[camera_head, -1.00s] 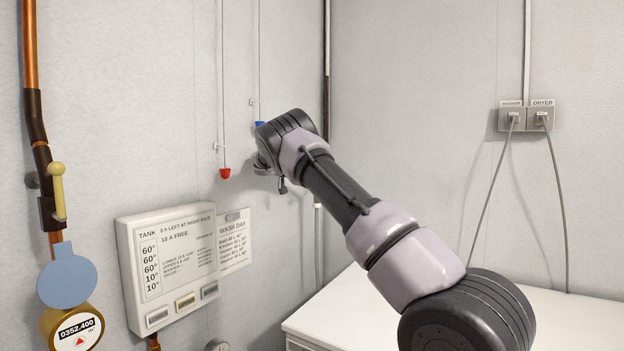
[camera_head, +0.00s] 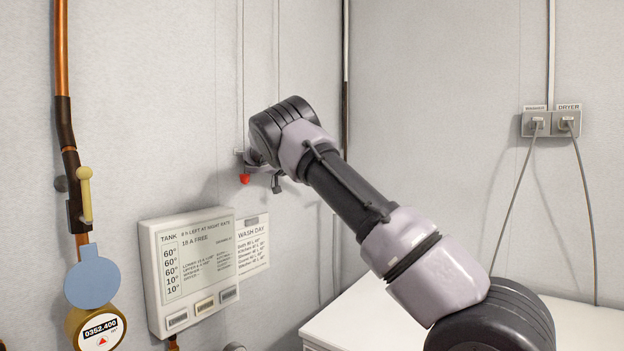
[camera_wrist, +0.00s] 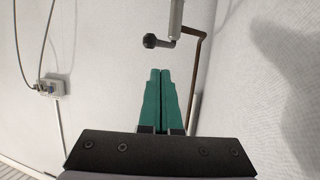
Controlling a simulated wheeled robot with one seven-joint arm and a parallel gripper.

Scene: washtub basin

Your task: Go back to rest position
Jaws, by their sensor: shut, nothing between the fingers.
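My gripper (camera_wrist: 160,74) shows in the wrist view with its two green fingers together and nothing between them. In the head view my arm reaches up and left toward the grey wall, and its wrist hides most of the gripper. A red cord pull (camera_head: 244,179) hangs just left of and below my wrist; I cannot tell whether my arm touches it. In the wrist view a dark knob on a short crank (camera_wrist: 158,42) hangs from a grey rod beyond the fingertips.
A tank panel (camera_head: 182,290) and a wash day notice (camera_head: 252,245) are on the wall below my wrist. A copper pipe (camera_head: 62,55) with a valve and a meter (camera_head: 100,330) runs at the left. Dryer sockets (camera_head: 551,123) with cables are at the right, above a white top (camera_head: 365,315).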

